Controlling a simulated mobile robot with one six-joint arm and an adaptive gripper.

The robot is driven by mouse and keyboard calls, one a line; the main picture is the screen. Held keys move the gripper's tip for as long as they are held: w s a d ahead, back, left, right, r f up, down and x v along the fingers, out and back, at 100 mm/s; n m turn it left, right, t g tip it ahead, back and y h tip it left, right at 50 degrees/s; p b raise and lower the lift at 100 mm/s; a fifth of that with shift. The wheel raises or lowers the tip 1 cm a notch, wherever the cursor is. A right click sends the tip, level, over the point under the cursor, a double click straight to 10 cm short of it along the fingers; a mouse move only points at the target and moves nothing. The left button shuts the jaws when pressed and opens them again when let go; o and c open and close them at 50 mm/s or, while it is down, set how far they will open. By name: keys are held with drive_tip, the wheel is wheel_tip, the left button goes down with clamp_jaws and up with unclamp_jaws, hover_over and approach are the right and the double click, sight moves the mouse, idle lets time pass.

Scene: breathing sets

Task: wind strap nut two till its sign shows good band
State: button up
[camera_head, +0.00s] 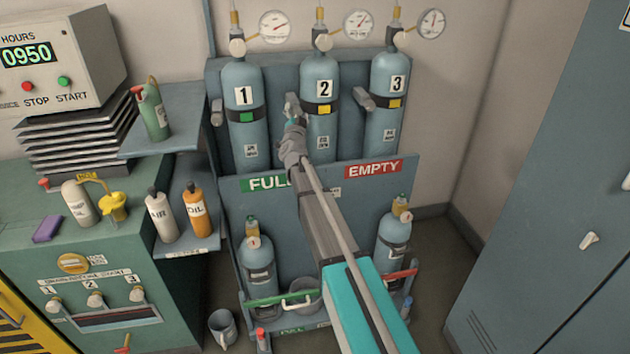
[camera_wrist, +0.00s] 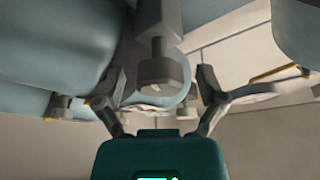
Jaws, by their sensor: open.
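Cylinder two (camera_head: 320,135) stands in the middle of the rack, with a dark strap (camera_head: 312,107) around it. The sign on that strap is yellow (camera_head: 324,110). Its grey strap nut (camera_head: 291,103) sits at the cylinder's left side, just beyond my gripper (camera_head: 294,122), which partly covers that area. In the wrist view, my gripper (camera_wrist: 160,88) is open, its fingers spread to either side. A grey nut (camera_wrist: 161,73) hangs between the fingers in the picture; I cannot tell whether they touch it.
Cylinder one (camera_head: 242,140) has a green sign (camera_head: 246,117); cylinder three (camera_head: 384,130) has a yellow one (camera_head: 395,103). Their strap nuts, one (camera_head: 217,112) and three (camera_head: 363,98), are on their left sides. A panel (camera_head: 335,170) with FULL and EMPTY labels crosses below the cylinders.

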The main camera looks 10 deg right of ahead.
drive_tip(key=shift+n+t+y+b, duration=0.25)
drive_tip(key=shift+n+y, duration=0.35)
drive_tip(key=shift+n, duration=0.7)
drive_tip(key=shift+n+t+y+b, duration=0.25)
drive_tip(key=shift+n+y, duration=0.35)
drive_tip(key=shift+n, duration=0.7)
drive_tip(key=shift+n+y, duration=0.8)
drive_tip(key=shift+n, duration=0.65)
drive_tip(key=shift+n+y, duration=0.8)
drive_tip(key=shift+n, duration=0.65)
drive_tip(key=s+f+g+p, duration=0.3)
drive_tip(key=s+f+g, duration=0.1)
drive_tip(key=s, duration=0.6)
drive_tip(key=s+f+g+p, duration=0.3)
drive_tip(key=s+g, duration=0.3)
drive_tip(key=s, duration=0.4)
drive_tip(key=s+f+g+p, duration=0.4)
drive_tip(key=s+f+g, duration=0.1)
drive_tip(key=s, duration=0.5)
drive_tip(key=shift+s+d+f+m+h, duration=0.15)
drive_tip(key=shift+d+f+m+h, duration=0.05)
drive_tip(key=shift+m+h, duration=0.1)
